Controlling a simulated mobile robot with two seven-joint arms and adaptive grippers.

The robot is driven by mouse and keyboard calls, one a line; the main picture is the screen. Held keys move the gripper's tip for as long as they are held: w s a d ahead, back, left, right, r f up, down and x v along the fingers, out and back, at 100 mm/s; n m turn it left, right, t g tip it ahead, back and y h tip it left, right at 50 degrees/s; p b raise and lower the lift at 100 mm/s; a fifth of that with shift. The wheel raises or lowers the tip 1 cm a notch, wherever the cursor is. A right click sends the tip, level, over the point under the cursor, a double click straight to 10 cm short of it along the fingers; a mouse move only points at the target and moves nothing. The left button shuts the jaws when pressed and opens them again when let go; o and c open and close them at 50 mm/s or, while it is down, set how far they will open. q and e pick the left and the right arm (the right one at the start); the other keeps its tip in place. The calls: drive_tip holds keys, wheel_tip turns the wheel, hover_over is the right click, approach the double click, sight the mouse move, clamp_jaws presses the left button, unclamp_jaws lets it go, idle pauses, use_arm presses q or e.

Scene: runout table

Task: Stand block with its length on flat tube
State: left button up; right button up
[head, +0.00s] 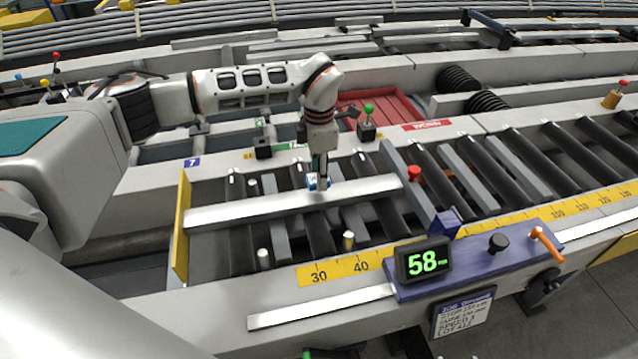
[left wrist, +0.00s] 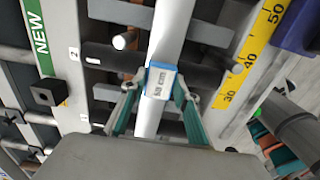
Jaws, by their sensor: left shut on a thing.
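The flat tube (head: 260,208) is a long silver bar lying across the dark rollers, its left end by the yellow stop plate. In the left wrist view the tube (left wrist: 170,35) runs away under the fingers. The block (head: 313,182) is small, with a white label edged in blue. My left gripper (head: 319,174) points down over the tube and is shut on the block. In the left wrist view the block (left wrist: 160,82) sits between the teal fingers (left wrist: 157,92), over the tube. I cannot tell whether block and tube touch. My right gripper is not in view.
A yellow stop plate (head: 182,228) stands at the tube's left end. A blue panel with a green "58" display (head: 423,261) and a yellow scale (head: 345,269) line the front. Short pegs (head: 348,240) stand between rollers. A red tray (head: 385,112) lies behind.

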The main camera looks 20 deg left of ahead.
use_arm(q)
drive_tip(key=shift+f, duration=1.75)
drive_tip(key=shift+f, duration=0.1)
drive_tip(key=o, duration=1.1)
wheel_tip(320, 180, up, 12)
drive_tip(key=shift+r+b, duration=0.1)
drive_tip(key=shift+b, duration=0.35)
